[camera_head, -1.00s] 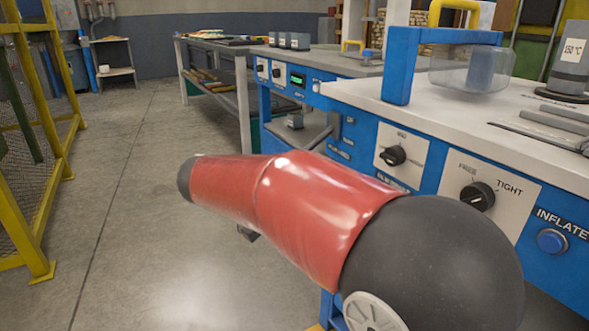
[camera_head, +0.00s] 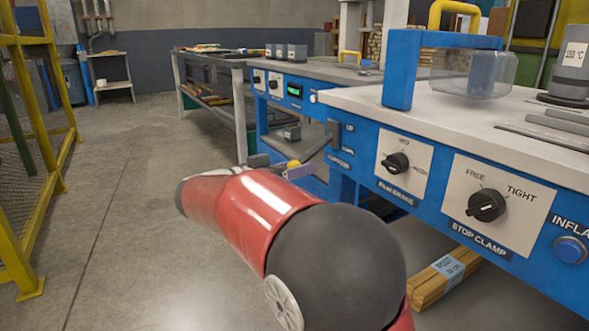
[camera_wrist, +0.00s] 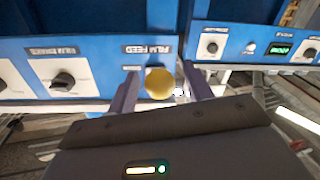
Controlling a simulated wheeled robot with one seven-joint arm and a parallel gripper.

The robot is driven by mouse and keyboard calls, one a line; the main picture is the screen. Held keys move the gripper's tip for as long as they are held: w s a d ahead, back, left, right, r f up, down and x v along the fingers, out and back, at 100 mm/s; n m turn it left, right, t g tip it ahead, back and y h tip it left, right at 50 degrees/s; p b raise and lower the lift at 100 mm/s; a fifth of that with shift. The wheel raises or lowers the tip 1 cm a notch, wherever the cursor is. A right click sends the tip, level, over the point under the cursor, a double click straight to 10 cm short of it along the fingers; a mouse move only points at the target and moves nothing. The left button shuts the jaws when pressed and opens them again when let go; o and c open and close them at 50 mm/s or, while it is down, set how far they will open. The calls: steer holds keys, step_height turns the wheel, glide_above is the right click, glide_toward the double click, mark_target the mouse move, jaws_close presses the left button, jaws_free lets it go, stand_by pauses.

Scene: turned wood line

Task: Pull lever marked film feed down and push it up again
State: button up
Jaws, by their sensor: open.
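The film feed lever shows in the wrist view as a round yellow knob (camera_wrist: 160,84) below an upside-down "FILM FEED" label (camera_wrist: 148,50) on the blue panel. My gripper (camera_wrist: 161,73) is open, with one finger on each side of the knob. I cannot tell whether either finger touches it. In the head view, a small yellow spot (camera_head: 293,164) shows beside a grey finger of my gripper (camera_head: 282,168) at the machine's front. The lever's shaft is hidden, and my red arm covers part of that area.
The film brake dial (camera_head: 396,163), stop clamp dial (camera_head: 486,205) and blue inflate button (camera_head: 570,250) sit on the same front. A wooden bundle (camera_head: 446,276) lies on the floor beneath. A yellow fence (camera_head: 45,150) stands left; the floor between is clear.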

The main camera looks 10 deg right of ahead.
steer(key=shift+c, duration=0.4)
jaws_close()
steer(key=shift+r, duration=0.15)
steer(key=shift+s+a+r+g+y+p, duration=0.1)
steer(key=shift+a+r+g+y+p, duration=0.2)
steer(key=shift+r+y+p, duration=0.25)
steer(key=r+y+p, duration=0.2)
steer(key=r+g+y+p, duration=0.1)
steer(key=r+y+p, duration=0.1)
steer(key=r+g+y+p, duration=0.1)
steer(key=r+y+p, duration=0.1)
steer(key=r, duration=0.1)
steer(key=shift+s+a, duration=0.1)
steer(key=shift+a, duration=0.2)
steer(key=r+y+p, duration=0.1)
steer(key=p, duration=0.1)
steer(key=r+g+y+p, duration=0.1)
steer(key=p, duration=0.1)
steer(key=shift+d+r+y+p, duration=0.3)
steer(key=shift+d+r+y, duration=0.05)
steer(key=shift+d+r, duration=0.05)
steer(key=shift+w+d+r+p, duration=0.25)
steer(key=shift+d+r+p, duration=0.05)
steer(key=shift+r+p, duration=0.2)
